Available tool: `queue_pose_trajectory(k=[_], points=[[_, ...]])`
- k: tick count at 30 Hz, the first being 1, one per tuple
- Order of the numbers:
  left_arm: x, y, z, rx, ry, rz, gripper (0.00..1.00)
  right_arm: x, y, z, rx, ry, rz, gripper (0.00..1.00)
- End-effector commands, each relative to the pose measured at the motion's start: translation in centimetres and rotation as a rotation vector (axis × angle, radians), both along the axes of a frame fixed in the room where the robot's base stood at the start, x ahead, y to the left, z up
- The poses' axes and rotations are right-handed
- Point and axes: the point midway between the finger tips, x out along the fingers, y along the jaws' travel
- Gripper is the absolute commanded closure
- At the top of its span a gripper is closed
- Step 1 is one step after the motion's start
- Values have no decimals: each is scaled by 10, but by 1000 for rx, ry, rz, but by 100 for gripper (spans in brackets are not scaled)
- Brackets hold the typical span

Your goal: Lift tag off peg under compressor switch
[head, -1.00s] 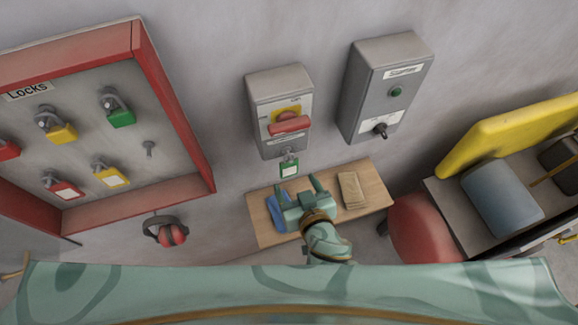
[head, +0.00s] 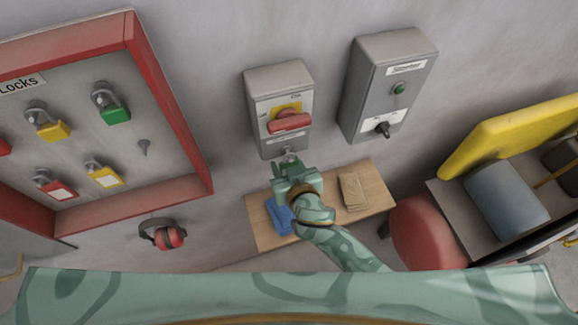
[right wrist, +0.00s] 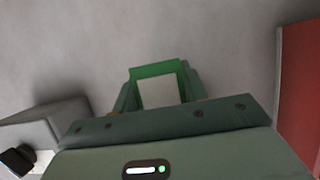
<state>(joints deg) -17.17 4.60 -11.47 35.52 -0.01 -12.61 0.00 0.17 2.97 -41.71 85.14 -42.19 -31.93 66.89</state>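The compressor switch is a grey box (head: 278,82) on the wall with a red rotary handle (head: 289,121) on a yellow plate. The peg below it is mostly hidden by my right gripper (head: 289,167). The green tag with a white label shows in the right wrist view (right wrist: 158,90), hanging between the fingers of my right gripper (right wrist: 158,95). The fingers flank both its sides closely. I cannot tell whether they press on it or leave a small gap. In the head view the hand hides the tag. My left gripper is not in view.
A wooden shelf (head: 378,188) below holds a blue cloth (head: 281,215) and a tan item (head: 353,192). A grey starter box (head: 385,75) is on the right. A red-framed lock board (head: 172,100) and red earmuffs (head: 163,234) are on the left.

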Motion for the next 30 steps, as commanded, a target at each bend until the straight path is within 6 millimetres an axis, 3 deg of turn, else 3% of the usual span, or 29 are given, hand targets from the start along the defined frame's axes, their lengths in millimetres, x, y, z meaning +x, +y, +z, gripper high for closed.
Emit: queue_pose_trajectory(k=[15, 20, 30], points=[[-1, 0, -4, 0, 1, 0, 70, -1, 0, 6, 2, 0, -1, 79], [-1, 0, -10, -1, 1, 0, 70, -28, -10, 3, 0, 2, -1, 79], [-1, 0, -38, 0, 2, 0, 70, -126, -41, 1, 1, 5, -1, 79]])
